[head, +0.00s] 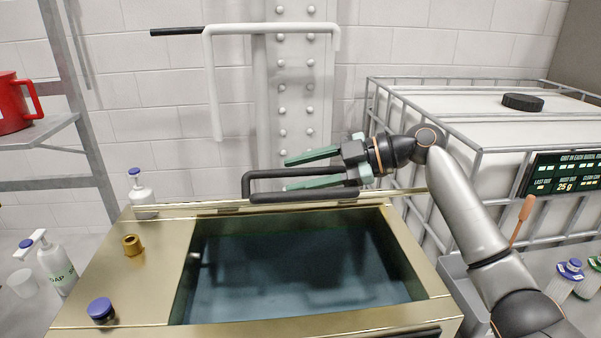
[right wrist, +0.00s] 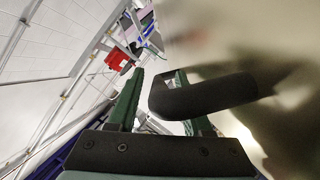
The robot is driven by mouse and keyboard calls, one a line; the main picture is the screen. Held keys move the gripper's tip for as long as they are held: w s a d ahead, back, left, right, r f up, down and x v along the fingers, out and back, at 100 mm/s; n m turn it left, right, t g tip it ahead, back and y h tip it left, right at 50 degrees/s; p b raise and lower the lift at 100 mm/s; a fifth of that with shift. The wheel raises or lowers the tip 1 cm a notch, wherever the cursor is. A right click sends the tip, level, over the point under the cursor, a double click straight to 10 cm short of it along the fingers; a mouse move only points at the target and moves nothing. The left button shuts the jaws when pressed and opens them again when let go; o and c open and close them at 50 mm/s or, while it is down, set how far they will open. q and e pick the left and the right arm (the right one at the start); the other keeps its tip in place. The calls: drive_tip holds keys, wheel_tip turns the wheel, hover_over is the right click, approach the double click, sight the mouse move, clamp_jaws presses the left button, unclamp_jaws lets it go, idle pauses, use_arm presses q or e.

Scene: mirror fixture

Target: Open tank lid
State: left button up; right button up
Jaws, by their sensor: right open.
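The brass tank (head: 105,290) stands in front of me with its top open and dark water (head: 300,270) showing inside. A thin brass strip runs along its rear edge; I cannot see a broad lid panel. A black bent handle (head: 256,184) stands at that rear edge. My right gripper (head: 288,174) is open at the handle, one green finger above its upper bar and one lower down. In the right wrist view the handle's bent end (right wrist: 205,96) lies between or just in front of the fingers; contact is unclear. My left gripper is out of view.
A caged white container (head: 470,125) is at right. A white pipe (head: 212,90) hangs behind. A red jug (head: 12,105) sits on the left shelf.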

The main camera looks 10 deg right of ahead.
drive_tip(key=b+v, duration=0.2)
drive_tip(key=v, duration=1)
drive_tip(key=shift+d+b, duration=0.25)
drive_tip(key=shift+b, duration=0.1)
drive_tip(key=shift+c, duration=0.2)
